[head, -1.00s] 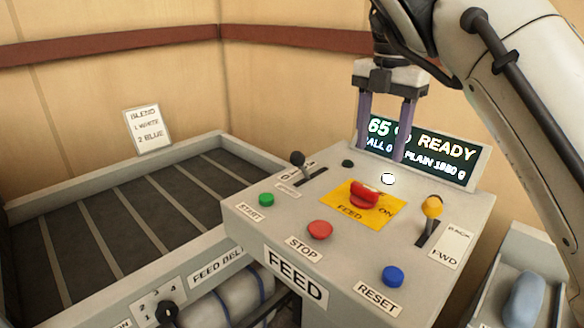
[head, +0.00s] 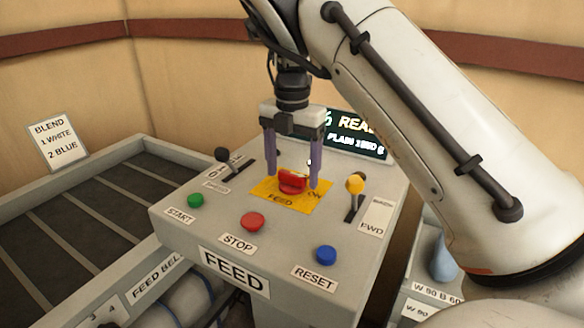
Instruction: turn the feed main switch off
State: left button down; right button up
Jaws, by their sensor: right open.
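The feed main switch is a red rotary knob (head: 292,181) on a yellow plate (head: 275,195) marked FEED and ON, on top of the grey FEED console (head: 185,222). The knob's grip lies roughly crosswise in the head view, and the word ON shows at its right. My right gripper (head: 293,182) points down over the plate. Its two purple fingers are apart, one on the left and one on the right of the knob. I cannot tell whether they touch it. My left gripper is not in view.
Around the switch are a green START button (head: 195,201), red STOP button (head: 252,222), blue RESET button (head: 326,255), a black lever (head: 222,155) and a yellow-knobbed lever (head: 355,184). My arm partly covers the display (head: 355,130). A belt (head: 75,215) lies left.

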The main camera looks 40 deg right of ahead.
jog(key=c, duration=1)
jog(key=shift+c, duration=0.2)
